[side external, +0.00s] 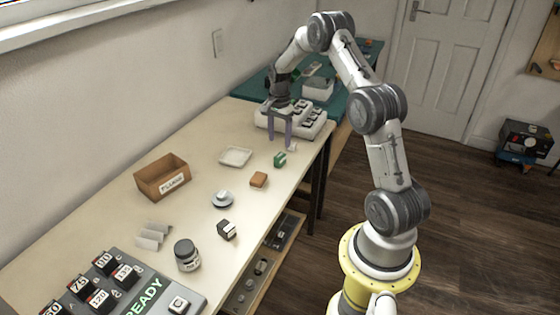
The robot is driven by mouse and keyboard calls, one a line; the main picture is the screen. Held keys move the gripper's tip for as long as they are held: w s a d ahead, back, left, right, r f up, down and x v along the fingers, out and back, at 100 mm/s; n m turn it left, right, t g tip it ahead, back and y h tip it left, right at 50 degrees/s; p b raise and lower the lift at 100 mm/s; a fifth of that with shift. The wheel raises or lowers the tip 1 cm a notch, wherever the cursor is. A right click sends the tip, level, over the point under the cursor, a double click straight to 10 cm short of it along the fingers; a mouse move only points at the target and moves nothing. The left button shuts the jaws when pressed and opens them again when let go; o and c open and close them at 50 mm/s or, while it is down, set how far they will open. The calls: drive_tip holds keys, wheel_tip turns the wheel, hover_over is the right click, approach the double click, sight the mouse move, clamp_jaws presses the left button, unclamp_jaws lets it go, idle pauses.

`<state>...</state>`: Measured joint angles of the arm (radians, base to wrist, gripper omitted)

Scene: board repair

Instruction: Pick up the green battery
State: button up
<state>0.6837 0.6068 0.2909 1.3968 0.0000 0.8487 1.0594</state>
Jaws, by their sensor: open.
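The green battery (280,160) is a small green block lying on the pale workbench (205,205), toward its far right edge. My gripper (279,144) points down above the bench, just behind the battery in the picture. Its two purple-grey fingers are apart with nothing visible between them. From this single view I cannot tell the exact height of the fingertips over the bench. The battery appears apart from the fingers.
A white device (308,128) stands behind my gripper. A small white piece (292,147) lies right of the battery, an orange-brown block (258,180) nearer the camera, and a white tray (236,156) to the left. An open brown box (162,178) stands further left.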

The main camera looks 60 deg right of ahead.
sight(279, 156)
drive_tip(key=shift+a+f, duration=0.15)
drive_tip(key=shift+f, duration=4.25)
clamp_jaws()
